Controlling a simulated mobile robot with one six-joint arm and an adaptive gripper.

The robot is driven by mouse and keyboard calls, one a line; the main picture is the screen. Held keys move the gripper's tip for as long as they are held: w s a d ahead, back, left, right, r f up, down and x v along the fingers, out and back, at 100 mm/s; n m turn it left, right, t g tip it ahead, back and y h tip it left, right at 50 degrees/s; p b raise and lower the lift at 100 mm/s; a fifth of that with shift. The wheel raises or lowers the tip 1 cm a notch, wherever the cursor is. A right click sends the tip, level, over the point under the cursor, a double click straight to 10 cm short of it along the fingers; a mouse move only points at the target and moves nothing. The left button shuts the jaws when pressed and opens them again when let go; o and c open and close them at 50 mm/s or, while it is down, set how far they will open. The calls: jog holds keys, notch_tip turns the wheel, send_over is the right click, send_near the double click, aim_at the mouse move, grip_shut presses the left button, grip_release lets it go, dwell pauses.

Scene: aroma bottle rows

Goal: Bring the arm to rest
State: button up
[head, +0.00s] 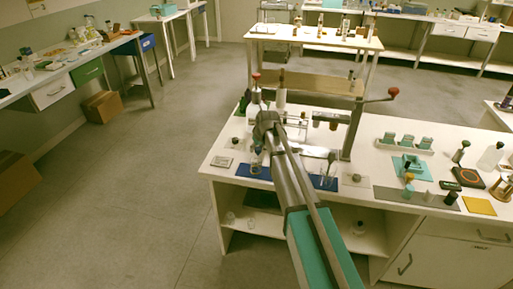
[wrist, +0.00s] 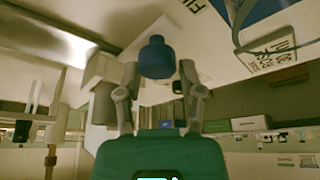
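My arm (head: 292,185) reaches forward from the bottom of the head view over the white bench, its wrist end (head: 266,122) near the bench's left part. In the head view my gripper's fingers cannot be made out clearly. In the wrist view my gripper (wrist: 159,68) has its two fingers spread apart.
Bottles, including a red-topped one (head: 256,88), stand close to my wrist. A raised shelf (head: 316,41) and a red-knobbed lever (head: 393,92) stand behind. A blue mat (head: 325,183) lies on the bench (head: 222,178).

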jog(key=o, duration=0.4)
jog(key=shift+a+f, duration=0.1)
jog(key=shift+a, duration=0.1)
jog(key=shift+d, duration=0.2)
jog(key=shift+s, duration=0.1)
